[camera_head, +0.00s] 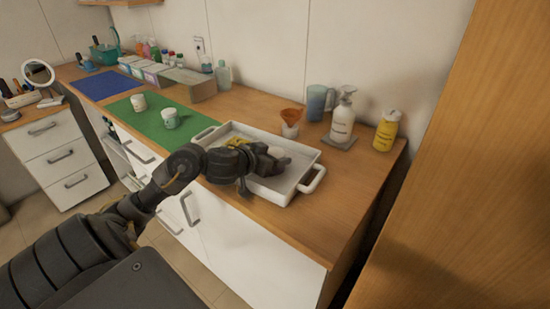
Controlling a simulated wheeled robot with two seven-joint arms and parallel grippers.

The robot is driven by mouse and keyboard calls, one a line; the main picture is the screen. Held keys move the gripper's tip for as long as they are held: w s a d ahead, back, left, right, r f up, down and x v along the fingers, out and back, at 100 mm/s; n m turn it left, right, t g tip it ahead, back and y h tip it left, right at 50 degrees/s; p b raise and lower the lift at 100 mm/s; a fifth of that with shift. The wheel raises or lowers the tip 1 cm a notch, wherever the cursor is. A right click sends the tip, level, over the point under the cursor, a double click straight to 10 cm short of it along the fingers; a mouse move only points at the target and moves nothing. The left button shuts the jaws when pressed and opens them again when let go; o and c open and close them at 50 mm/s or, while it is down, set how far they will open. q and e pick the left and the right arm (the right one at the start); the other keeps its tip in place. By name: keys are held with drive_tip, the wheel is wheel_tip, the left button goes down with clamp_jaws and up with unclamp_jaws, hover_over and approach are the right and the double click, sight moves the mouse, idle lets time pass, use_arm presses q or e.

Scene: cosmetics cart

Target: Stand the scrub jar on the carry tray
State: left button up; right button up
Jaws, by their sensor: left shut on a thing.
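The white carry tray (309,166) lies on the wooden counter, with raised walls and a handle at each end. My left gripper (275,157) reaches over the tray from the left and is shut on a pale rounded thing (277,152), which looks like the scrub jar. The fingers hide most of it. I cannot tell whether it touches the tray floor. Something yellow (237,142) shows in the tray behind my wrist. My right gripper is not in view.
A white jar (138,103) and a white cup-like container (170,118) stand on the green mat (148,122). The counter's right end (350,190) is clear.

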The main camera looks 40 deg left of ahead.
use_arm(q)
drive_tip(key=shift+f, duration=0.15)
drive_tip(key=o, duration=1)
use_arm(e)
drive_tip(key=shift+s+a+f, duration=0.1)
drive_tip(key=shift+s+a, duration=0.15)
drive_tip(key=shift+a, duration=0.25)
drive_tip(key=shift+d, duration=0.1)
use_arm(q)
drive_tip(key=shift+s+r, duration=0.1)
drive_tip(key=shift+r, duration=0.15)
drive_tip(key=p+v, duration=0.2)
drive_tip(key=v, duration=0.7)
drive_tip(key=shift+f, duration=0.1)
drive_tip(key=shift+p+v, duration=0.9)
drive_tip(key=shift+p, duration=0.35)
drive_tip(key=shift+s+r+p, duration=0.25)
drive_tip(key=shift+s+p, duration=0.25)
drive_tip(key=shift+p, duration=0.1)
drive_tip(key=shift+a, duration=0.1)
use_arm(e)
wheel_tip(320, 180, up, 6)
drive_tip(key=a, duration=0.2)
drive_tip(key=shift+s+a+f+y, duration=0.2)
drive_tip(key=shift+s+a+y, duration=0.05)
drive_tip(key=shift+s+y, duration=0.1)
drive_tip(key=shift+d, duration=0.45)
